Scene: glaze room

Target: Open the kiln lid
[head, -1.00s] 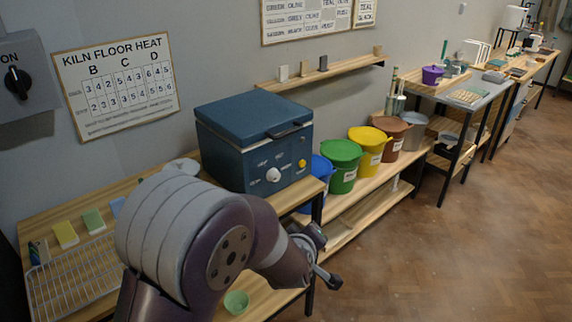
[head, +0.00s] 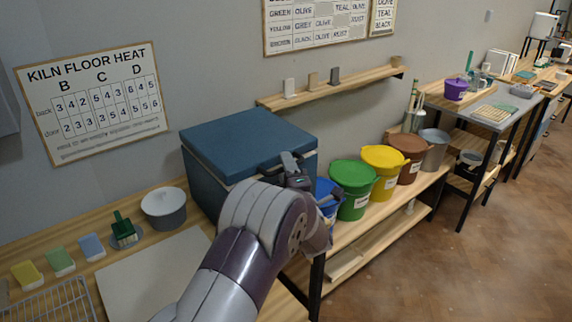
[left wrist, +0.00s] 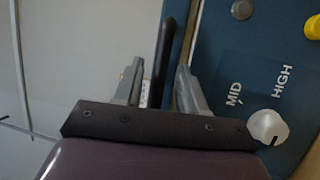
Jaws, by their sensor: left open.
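The kiln (head: 202,178) is a blue box on the wooden bench, and its flat lid (head: 248,138) lies closed on top. A dark bar handle (left wrist: 165,50) runs along the lid's front edge; in the head view my gripper and arm partly cover it. My left gripper (head: 294,163) is at the front of the kiln at handle height. In the left wrist view its two fingers (left wrist: 158,88) are apart, with the handle bar showing between them. I cannot tell whether either finger touches it. The white dial (left wrist: 268,127) shows beside the right finger. My right gripper is out of view.
A grey pot (head: 165,210), a green brush (head: 123,229) and coloured sponges (head: 60,261) sit left of the kiln. Blue, green (head: 353,180), yellow (head: 384,165) and brown buckets stand close on its right. A wall shelf (head: 335,84) hangs behind.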

